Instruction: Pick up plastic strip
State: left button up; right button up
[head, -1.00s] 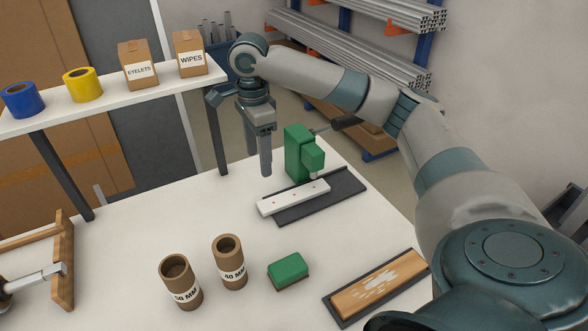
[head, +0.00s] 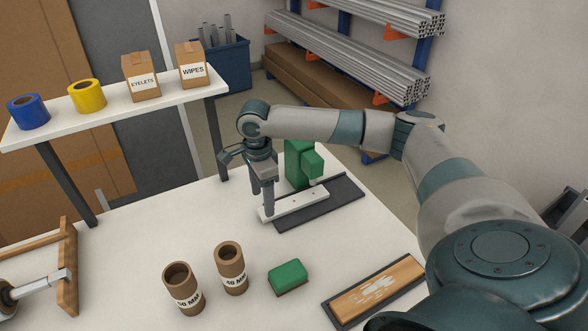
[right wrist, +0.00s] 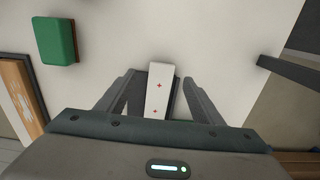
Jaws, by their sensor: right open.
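The plastic strip (head: 300,203) is white with small red marks. It lies along the dark base plate (head: 345,201) in front of a green press (head: 300,163), its left end reaching past the plate. My right gripper (head: 263,205) points down at the strip's left end, jaws open. In the right wrist view the strip (right wrist: 158,92) lies between the two spread fingers (right wrist: 157,88), with a gap on both sides; its near end is hidden by the gripper body. Contact cannot be told. My left gripper is not in view.
Two cardboard tubes (head: 231,270), a green block (head: 287,276) and a wooden board in a dark tray (head: 378,290) stand nearer on the white table. A wooden frame (head: 68,265) is at left. A raised shelf (head: 120,108) holds tape rolls and boxes.

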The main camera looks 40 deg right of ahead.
aim_at(263, 212)
jog(key=shift+f, duration=0.1)
jog(key=shift+f+p, duration=0.25)
jog(key=shift+p, duration=0.05)
jog(key=shift+w+f+p, duration=0.15)
jog(key=shift+f+p, duration=0.55)
jog(key=shift+f, duration=1.55)
jog(key=c, duration=1.3)
jog(key=shift+r, duration=0.2)
